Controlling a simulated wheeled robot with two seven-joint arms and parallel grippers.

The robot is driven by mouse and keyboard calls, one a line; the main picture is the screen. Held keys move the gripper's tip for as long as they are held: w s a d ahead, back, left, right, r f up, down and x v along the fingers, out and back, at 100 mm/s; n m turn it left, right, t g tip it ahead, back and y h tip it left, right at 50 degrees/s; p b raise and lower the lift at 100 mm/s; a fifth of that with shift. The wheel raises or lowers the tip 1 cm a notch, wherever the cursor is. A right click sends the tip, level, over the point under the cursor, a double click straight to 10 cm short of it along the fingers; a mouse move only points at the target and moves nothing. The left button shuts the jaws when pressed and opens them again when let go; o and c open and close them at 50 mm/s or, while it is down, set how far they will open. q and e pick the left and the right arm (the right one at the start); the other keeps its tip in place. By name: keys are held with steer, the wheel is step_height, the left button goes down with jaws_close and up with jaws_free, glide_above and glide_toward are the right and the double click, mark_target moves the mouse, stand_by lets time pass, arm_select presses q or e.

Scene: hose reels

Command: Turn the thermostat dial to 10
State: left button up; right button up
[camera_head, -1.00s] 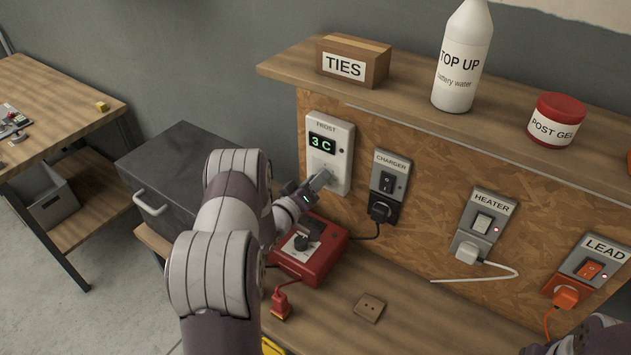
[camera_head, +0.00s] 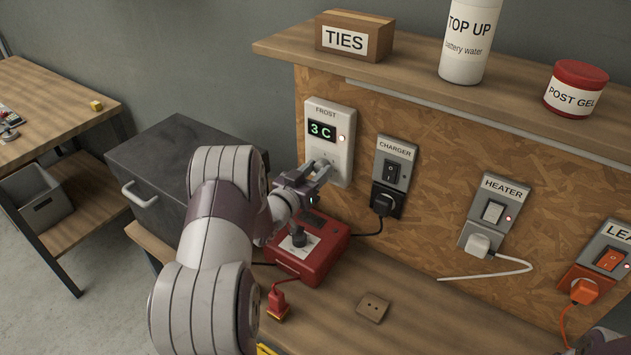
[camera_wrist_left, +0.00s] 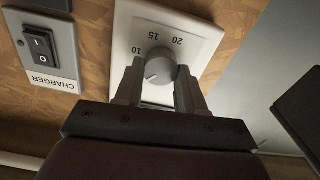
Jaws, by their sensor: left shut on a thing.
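The thermostat (camera_head: 343,152), labelled FROST, is a white plate on the chipboard wall. Its display (camera_head: 322,131) reads 3 C in green. Its round grey dial (camera_wrist_left: 160,67) shows in the left wrist view, with the numbers 10, 15 and 20 printed around it. The dial's exact pointer direction is hard to tell. My left gripper (camera_head: 322,168) is at the lower part of the thermostat, hiding most of the dial in the head view. In the wrist view, the left gripper's fingers (camera_wrist_left: 158,82) are shut on the dial, one on each side.
Charger (camera_head: 393,170), heater (camera_head: 495,212) and lead (camera_head: 602,258) switches line the wall to the right. A red box with a black knob (camera_head: 310,258) sits on the bench below my left gripper. A shelf (camera_head: 420,75) with a box and bottles juts out above.

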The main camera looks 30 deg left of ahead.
step_height(320, 180, down, 14)
steer(key=b, duration=1.3)
steer(key=shift+r, duration=0.15)
arm_select(q)
steer(key=shift+d+f+m+b, duration=0.15)
steer(key=shift+m+b, duration=0.35)
steer(key=shift+m, duration=2.5)
steer(key=shift+d+f+m+b, duration=0.15)
steer(key=shift+m+b, duration=0.35)
steer(key=shift+m, duration=2.5)
arm_select(e)
steer(key=shift+f, duration=1.05)
arm_select(q)
steer(key=shift+a, duration=0.1)
steer(key=o, duration=1)
steer(key=shift+s, duration=0.1)
steer(key=shift+o, duration=0.2)
steer(key=shift+r, duration=0.15)
arm_select(e)
steer(key=shift+f+b, duration=0.65)
steer(key=shift+f, duration=0.05)
arm_select(q)
steer(key=s+a, duration=0.1)
steer(key=s, duration=1.1)
steer(key=shift+s, duration=0.35)
